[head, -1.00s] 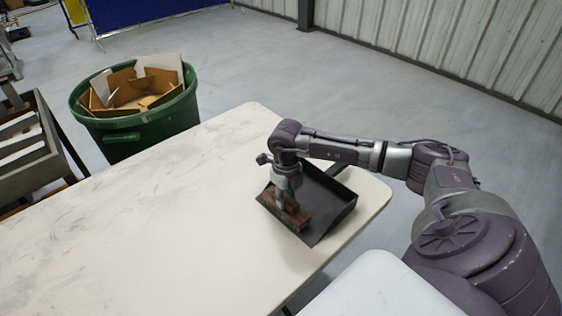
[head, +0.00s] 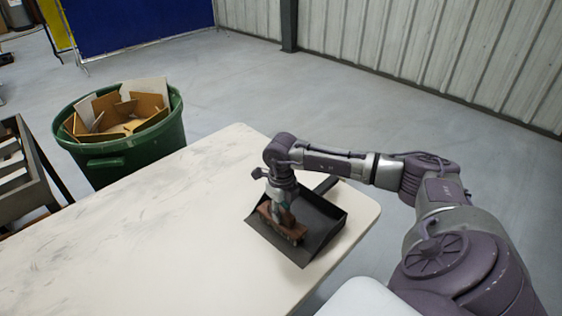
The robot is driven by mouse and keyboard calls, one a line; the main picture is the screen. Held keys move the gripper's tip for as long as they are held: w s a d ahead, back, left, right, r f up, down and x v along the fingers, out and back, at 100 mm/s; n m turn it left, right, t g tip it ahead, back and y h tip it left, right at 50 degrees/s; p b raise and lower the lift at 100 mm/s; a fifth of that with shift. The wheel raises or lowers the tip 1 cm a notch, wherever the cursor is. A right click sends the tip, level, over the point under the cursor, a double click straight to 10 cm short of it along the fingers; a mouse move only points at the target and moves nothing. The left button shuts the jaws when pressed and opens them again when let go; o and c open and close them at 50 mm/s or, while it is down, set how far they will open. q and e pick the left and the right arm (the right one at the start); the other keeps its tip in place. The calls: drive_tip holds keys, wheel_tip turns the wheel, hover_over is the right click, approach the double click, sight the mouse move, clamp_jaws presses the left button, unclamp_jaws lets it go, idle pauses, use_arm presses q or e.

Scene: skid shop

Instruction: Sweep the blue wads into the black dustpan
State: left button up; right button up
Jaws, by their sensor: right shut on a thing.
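The black dustpan (head: 322,226) lies on the right end of the pale table, its handle pointing to the far right. My right gripper (head: 284,212) is shut on a brown brush (head: 292,231). The brush is at the front left part of the dustpan, over its floor near the open edge; whether it touches the pan I cannot tell. No blue wads show; the brush, gripper and pan walls hide part of the pan's inside. My left gripper is not in view.
The pale table (head: 130,232) is bare to the left of the dustpan. A green bin (head: 130,160) with cardboard scraps stands beyond its far edge. A grey rack (head: 32,180) is at the far left. A white surface (head: 365,300) is at the bottom.

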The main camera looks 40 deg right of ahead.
drive_tip(key=shift+r+p, duration=2.85)
drive_tip(key=shift+r, duration=1.55)
